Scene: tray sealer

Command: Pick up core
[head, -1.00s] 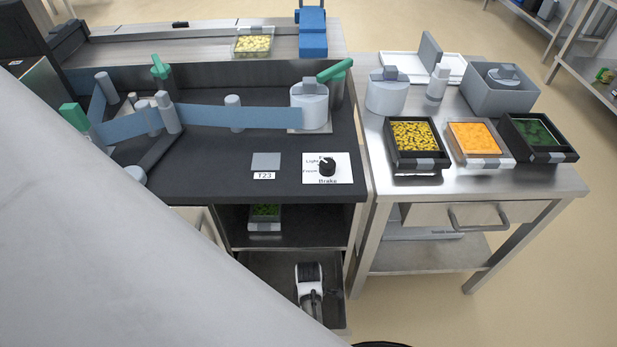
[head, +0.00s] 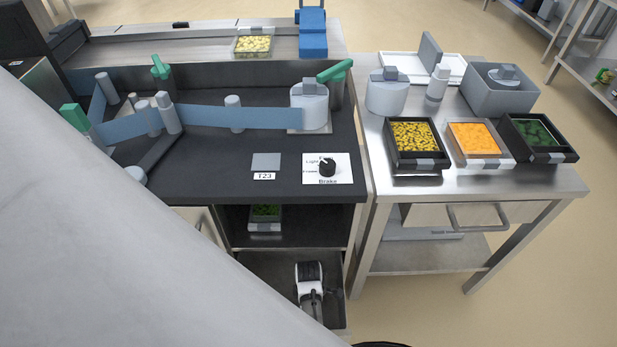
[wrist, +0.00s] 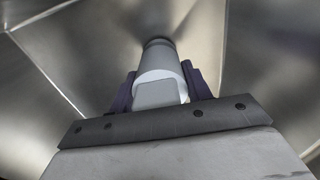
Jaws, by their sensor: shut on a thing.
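In the wrist view my gripper (wrist: 160,82) is shut on a pale grey cylindrical piece, which I take to be the core (wrist: 158,62). In the head view my gripper and the held piece are not visible, and my own pale arm covers the lower left.
The dark sealer bench (head: 230,185) carries a blue film band (head: 210,117), rollers and a film roll (head: 310,107). The steel table (head: 470,185) at right holds another roll (head: 386,97), a grey bin (head: 497,101) and food trays, including a yellow one (head: 415,137).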

